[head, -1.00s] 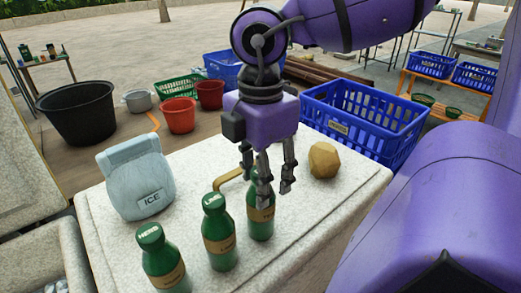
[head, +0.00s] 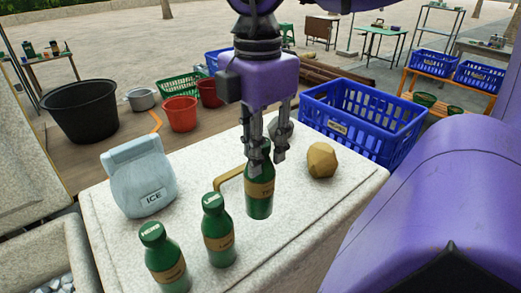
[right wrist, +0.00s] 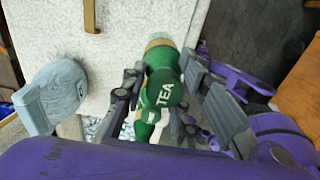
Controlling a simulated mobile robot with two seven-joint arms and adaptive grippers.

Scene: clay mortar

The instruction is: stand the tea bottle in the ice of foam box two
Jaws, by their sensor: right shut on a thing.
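The tea bottle (head: 260,202) is green with a tan label. My right gripper (head: 267,157) is shut on its upper part and holds it upright, apparently a little above the white foam lid (head: 300,215). In the right wrist view, the cap of the tea bottle (right wrist: 165,92) reads TEA between the fingers of my right gripper (right wrist: 160,100). An open foam box (head: 25,243) with ice (head: 62,284) shows in part at the lower left; I cannot tell its number. My left gripper is not in view.
The herb bottle (head: 165,262) and lime bottle (head: 218,235) stand on the lid near the tea bottle. A pale blue ICE bag (head: 140,178) stands at left, a tan lump (head: 321,160) at right. A blue crate (head: 362,120) is behind.

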